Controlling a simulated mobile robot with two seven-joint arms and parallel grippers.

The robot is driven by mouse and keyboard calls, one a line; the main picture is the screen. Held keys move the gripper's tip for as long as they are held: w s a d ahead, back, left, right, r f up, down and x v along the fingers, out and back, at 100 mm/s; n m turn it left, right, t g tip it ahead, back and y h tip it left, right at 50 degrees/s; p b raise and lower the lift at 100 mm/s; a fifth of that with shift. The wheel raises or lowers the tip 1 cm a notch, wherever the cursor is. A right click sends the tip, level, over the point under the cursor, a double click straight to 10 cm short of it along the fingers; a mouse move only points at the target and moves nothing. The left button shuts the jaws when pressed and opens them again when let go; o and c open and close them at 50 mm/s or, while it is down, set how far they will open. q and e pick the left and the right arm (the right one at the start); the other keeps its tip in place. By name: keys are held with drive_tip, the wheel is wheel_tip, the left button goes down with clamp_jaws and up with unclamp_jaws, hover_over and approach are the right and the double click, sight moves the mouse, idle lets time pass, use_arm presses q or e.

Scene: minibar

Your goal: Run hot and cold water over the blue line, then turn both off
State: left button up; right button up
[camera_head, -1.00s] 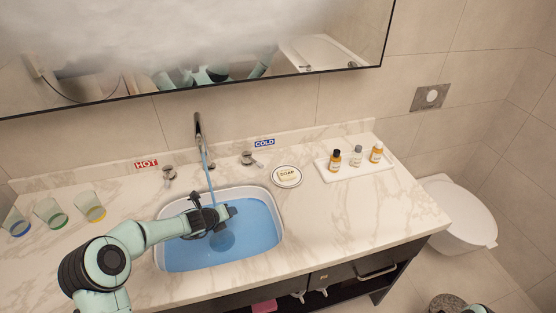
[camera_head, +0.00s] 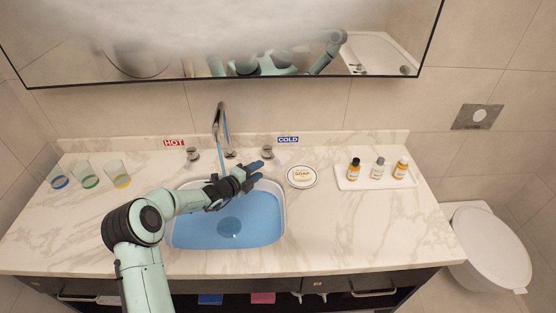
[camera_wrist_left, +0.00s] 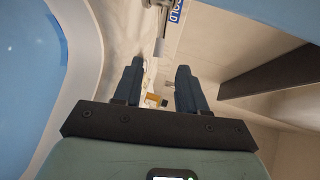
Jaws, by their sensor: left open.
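The sink basin (camera_head: 284,214) holds blue water (camera_head: 200,232). A thin blue stream (camera_head: 227,128) runs from the chrome spout (camera_head: 219,112). The hot tap (camera_head: 192,154) stands left of the spout, under the red HOT label (camera_head: 174,143). The cold tap (camera_head: 267,152) stands right, under the blue COLD label (camera_head: 288,140). My left gripper (camera_head: 260,171) is open and empty above the basin's back right rim, just in front of the cold tap. In the left wrist view, a grey tap handle (camera_wrist_left: 160,47) lies beyond the parted fingers (camera_wrist_left: 157,80). I cannot make out a blue line in the basin.
A soap dish (camera_head: 301,177) sits right of the basin. A white tray (camera_head: 376,183) with small bottles is farther right. Several glasses stand at the left, including a yellow-based one (camera_head: 117,175). A mirror (camera_head: 300,83) hangs behind. The front right countertop is clear.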

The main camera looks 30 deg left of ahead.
sight(276, 159)
use_arm(q)
drive_tip(key=p+x, duration=0.1)
drive_tip(key=x, duration=0.4)
drive_tip(key=p+x, duration=0.2)
drive_tip(key=x, duration=0.3)
drive_tip(key=shift+d+r, duration=0.15)
drive_tip(key=shift+r, duration=0.05)
drive_tip(key=shift+w+d+f, duration=0.1)
drive_tip(key=shift+w+f, duration=0.2)
drive_tip(key=shift+w, duration=0.2)
use_arm(e)
drive_tip(key=w+r, duration=0.4)
drive_tip(key=shift+r, duration=0.3)
use_arm(q)
drive_tip(key=shift+s, duration=0.15)
clamp_jaws()
